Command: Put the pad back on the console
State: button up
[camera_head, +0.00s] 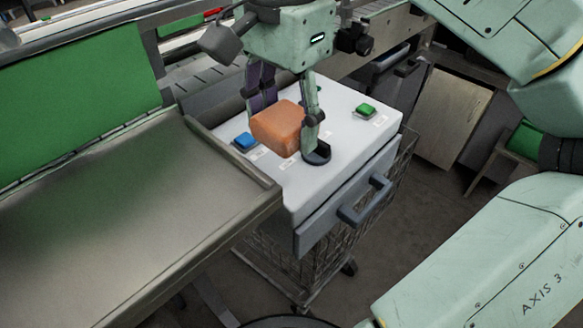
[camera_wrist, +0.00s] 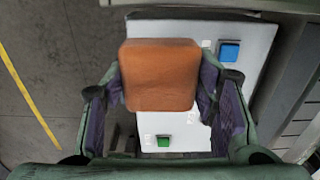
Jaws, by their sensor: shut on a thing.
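The pad (camera_head: 278,122) is an orange-brown block with rounded edges. My gripper (camera_head: 286,128) is shut on it, with one finger on each side, over the white top of the console (camera_head: 345,112). The wrist view shows the pad (camera_wrist: 160,75) between the two fingers, covering part of the console top (camera_wrist: 255,48). I cannot tell whether the pad's underside touches the console top or hangs just above it.
A blue button (camera_head: 245,141) is left of the pad, and a green button (camera_head: 366,110) is to its right. A grey drawer handle (camera_head: 364,200) juts from the front. A metal table (camera_head: 120,215) adjoins on the left.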

aim_at(285, 180)
jog(key=shift+f+b, duration=3.45)
jog(key=shift+f, duration=0.7)
jog(key=o, duration=1.1)
jog(key=shift+r, duration=0.15)
notch_tip(285, 180, up, 11)
jog(key=p, duration=0.7)
jog(key=shift+r, duration=0.55)
